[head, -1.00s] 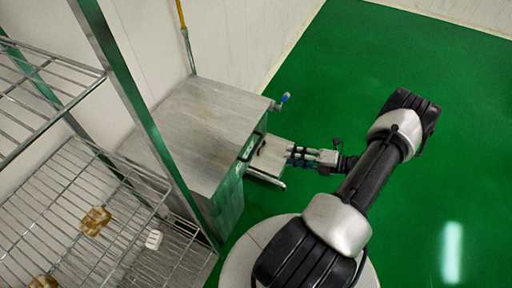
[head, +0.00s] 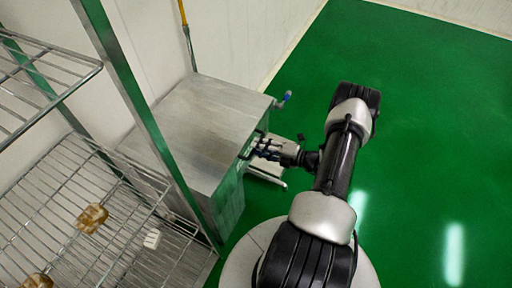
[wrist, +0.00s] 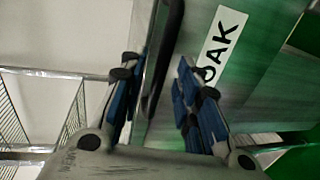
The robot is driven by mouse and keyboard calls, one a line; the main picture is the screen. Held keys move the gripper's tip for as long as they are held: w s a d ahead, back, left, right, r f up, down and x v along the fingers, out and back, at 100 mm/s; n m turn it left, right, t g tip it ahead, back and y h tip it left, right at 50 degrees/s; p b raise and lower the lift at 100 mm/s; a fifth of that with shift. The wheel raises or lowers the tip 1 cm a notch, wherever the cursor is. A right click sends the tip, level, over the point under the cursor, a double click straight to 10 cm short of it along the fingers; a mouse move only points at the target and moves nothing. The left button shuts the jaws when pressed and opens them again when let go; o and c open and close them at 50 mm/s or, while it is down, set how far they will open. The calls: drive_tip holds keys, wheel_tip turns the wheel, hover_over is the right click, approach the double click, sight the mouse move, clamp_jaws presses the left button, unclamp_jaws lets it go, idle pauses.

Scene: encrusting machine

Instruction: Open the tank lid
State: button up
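The tank (head: 200,125) is a grey metal box with a flat metal lid (head: 205,110), which looks closed in the head view. A dark bar handle (wrist: 169,40) on its front shows in the wrist view, beside a white label (wrist: 221,45) reading "OAK", partly hidden. My gripper (head: 262,147) is at the tank's front side, near the lid's front edge. In the wrist view my gripper (wrist: 160,75) has its blue-padded fingers apart, with the handle running between them. I see a gap to the right finger; contact on the left cannot be told.
A wire shelf rack (head: 75,215) with a green-tinted metal post stands at the left, close to the tank. A blue-handled valve (head: 284,98) sticks out at the tank's back right corner. A low metal ledge (head: 272,172) lies below my gripper. Green floor (head: 430,110) is clear at right.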

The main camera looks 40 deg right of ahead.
drive_tip(key=shift+x, duration=1.05)
drive_tip(key=shift+c, duration=0.6)
clamp_jaws()
